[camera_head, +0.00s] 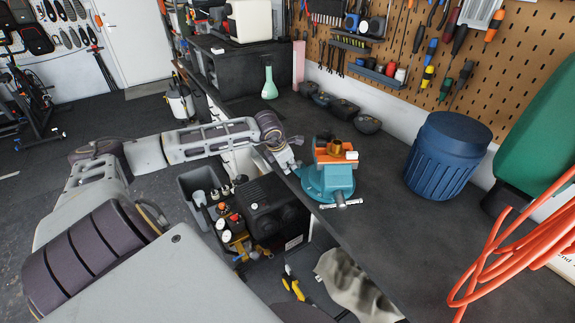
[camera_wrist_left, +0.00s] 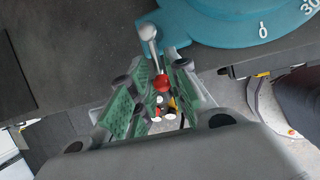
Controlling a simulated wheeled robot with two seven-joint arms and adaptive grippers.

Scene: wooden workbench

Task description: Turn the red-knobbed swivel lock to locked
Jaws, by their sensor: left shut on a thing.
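A teal bench vise (camera_head: 328,187) stands at the edge of the dark workbench. Its round base (camera_wrist_left: 225,28) with white degree marks fills the upper right of the left wrist view. A silver lever (camera_wrist_left: 149,45) comes out beside the base and ends in a red knob (camera_wrist_left: 162,84). My left gripper (camera_wrist_left: 157,92) has its green-padded fingers on both sides of the knob and is shut on it. In the head view my left gripper (camera_head: 291,169) is at the vise's left side, and the knob is hidden there. My right gripper is not in view.
A blue ribbed bin (camera_head: 446,154) stands right of the vise, with an orange hose (camera_head: 492,250) nearer. Dark bowls (camera_head: 343,108) line the wall. Below the bench edge are a black box (camera_head: 272,205) and a grey cloth (camera_head: 350,283). The bench in front of the bin is clear.

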